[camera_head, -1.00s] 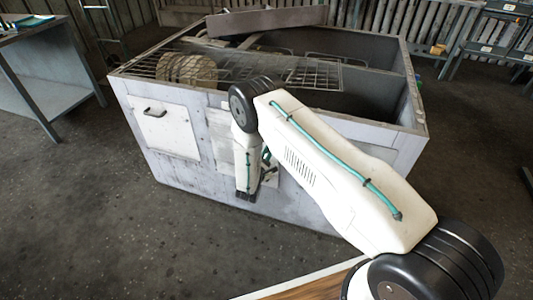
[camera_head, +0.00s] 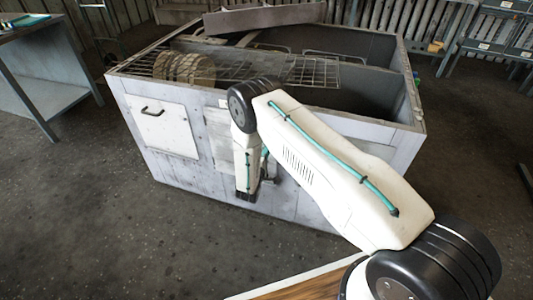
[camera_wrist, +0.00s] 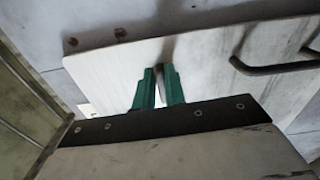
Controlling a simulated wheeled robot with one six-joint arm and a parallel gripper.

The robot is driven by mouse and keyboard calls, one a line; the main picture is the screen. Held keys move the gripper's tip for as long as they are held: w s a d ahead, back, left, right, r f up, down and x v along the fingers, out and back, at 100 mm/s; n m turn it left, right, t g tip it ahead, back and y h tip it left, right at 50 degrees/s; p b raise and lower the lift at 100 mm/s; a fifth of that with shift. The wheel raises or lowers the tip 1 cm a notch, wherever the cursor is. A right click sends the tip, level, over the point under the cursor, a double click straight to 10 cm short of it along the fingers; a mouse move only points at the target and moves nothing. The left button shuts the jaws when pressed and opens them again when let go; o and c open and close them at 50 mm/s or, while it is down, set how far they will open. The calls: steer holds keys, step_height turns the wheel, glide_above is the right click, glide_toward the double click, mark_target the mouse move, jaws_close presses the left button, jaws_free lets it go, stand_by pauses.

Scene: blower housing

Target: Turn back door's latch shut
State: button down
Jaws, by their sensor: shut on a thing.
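In the wrist view a pale, scuffed door panel (camera_wrist: 210,58) spans the upper part, with a dark bar handle (camera_wrist: 275,68) at right. My gripper (camera_wrist: 160,75) has two green fingers at the panel's lower edge. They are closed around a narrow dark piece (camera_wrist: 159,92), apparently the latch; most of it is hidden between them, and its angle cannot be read. In the head view my arm reaches down in front of the grey housing (camera_head: 185,185), hiding my fingertips and the latch. A pale panel (camera_head: 222,150) shows partly behind the arm.
Another door (camera_head: 162,125) with a black handle is at the housing's left. The open top holds a wire grid (camera_head: 300,70) and round ribbed parts (camera_head: 185,69). A bench (camera_head: 45,90) stands at left. The floor in front is clear.

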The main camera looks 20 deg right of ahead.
steer(key=shift+a+f+m, duration=0.1)
steer(key=shift+m, duration=0.3)
steer(key=c, duration=1.5)
jaws_free()
steer(key=shift+v, duration=3.85)
